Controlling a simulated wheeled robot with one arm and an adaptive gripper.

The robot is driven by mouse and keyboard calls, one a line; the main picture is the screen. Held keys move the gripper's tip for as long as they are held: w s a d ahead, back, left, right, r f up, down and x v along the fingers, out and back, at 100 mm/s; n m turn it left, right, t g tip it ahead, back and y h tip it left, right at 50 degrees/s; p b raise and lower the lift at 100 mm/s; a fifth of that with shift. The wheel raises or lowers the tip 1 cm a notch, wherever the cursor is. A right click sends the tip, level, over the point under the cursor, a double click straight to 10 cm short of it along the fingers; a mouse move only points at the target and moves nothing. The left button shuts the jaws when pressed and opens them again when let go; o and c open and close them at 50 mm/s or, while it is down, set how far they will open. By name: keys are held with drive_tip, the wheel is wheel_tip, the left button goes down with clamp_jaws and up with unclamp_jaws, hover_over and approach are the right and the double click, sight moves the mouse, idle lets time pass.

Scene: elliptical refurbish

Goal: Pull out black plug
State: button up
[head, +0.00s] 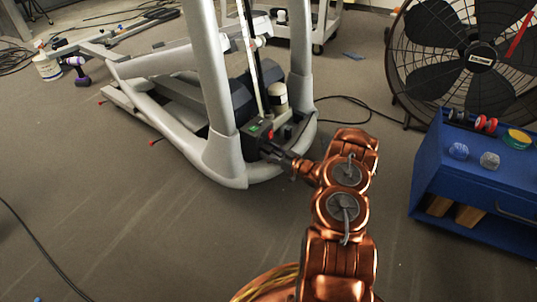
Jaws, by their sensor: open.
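The grey elliptical machine (222,150) stands in the middle of the head view. At its front base is a dark panel with a green label (255,129) and a red switch (270,134). My gripper (272,152) is at this panel, just below the red switch, with its dark fingers pointing left toward it. The jaws are open. The black plug cannot be made out apart from the dark fingers and panel, and whether the fingers touch anything is too small to tell.
A large black fan (462,60) stands at the upper right. A blue tool cabinet (475,185) with small items on top stands at the right. A purple drill (79,72) lies far left. The left foreground floor is mostly clear.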

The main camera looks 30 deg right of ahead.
drive_tip(key=shift+w+a, duration=0.15)
drive_tip(key=shift+w, duration=0.2)
drive_tip(key=shift+c, duration=0.3)
clamp_jaws()
